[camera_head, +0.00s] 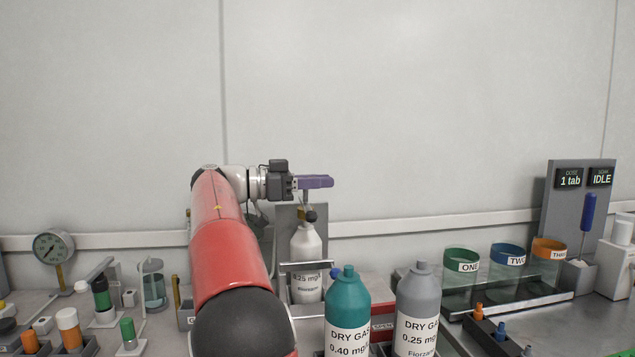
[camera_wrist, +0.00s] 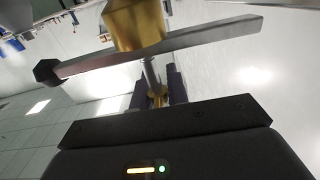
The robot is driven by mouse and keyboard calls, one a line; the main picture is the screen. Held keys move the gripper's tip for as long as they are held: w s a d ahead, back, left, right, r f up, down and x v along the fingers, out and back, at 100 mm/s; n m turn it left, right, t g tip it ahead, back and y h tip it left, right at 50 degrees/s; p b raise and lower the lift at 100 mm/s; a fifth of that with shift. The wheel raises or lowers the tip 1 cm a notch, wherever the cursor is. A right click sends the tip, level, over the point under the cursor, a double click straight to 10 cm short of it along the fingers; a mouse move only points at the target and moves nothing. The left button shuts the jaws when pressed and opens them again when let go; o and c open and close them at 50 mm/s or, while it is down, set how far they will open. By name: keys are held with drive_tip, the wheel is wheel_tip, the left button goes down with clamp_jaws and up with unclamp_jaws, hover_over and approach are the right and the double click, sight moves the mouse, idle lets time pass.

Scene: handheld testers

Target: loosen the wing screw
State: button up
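My gripper (camera_head: 315,182) reaches out to the right above a white gas bottle (camera_head: 306,250) with a dark knob at its neck. In the wrist view its purple fingers (camera_wrist: 160,90) stand apart, on either side of a thin silver rod (camera_wrist: 150,72) with a small brass part (camera_wrist: 157,96) at its base. A grey bar (camera_wrist: 185,40) with a black end knob and a large brass cylinder (camera_wrist: 136,24) lie across the wrist view. I cannot make out which part is the wing screw, nor whether the fingers touch the rod or the small brass part.
A teal bottle (camera_head: 347,310) and a grey bottle (camera_head: 416,308) stand in front, right of my arm. Labelled jars (camera_head: 506,268) stand in a rack at the right. A dial gauge (camera_head: 53,247) and small vials (camera_head: 69,327) crowd the left.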

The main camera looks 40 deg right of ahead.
clamp_jaws()
drive_tip(key=shift+f+t+b, duration=0.15)
drive_tip(key=shift+t+b, duration=0.15)
drive_tip(key=shift+b, duration=0.15)
drive_tip(key=shift+w+n+t+b, duration=0.4)
drive_tip(key=shift+n+t+b, duration=1.5)
drive_tip(key=shift+t+b, duration=0.7)
drive_tip(key=shift+w+n+t+b, duration=0.35)
drive_tip(key=shift+n+t+b, duration=1.7)
drive_tip(key=shift+t, duration=0.9)
drive_tip(key=shift+w+n+t+b, duration=0.4)
drive_tip(key=shift+n+t+b, duration=1.35)
drive_tip(key=shift+t+b, duration=0.9)
drive_tip(key=shift+t, duration=0.4)
drive_tip(key=o, duration=0.5)
unclamp_jaws()
drive_tip(key=shift+o, duration=0.2)
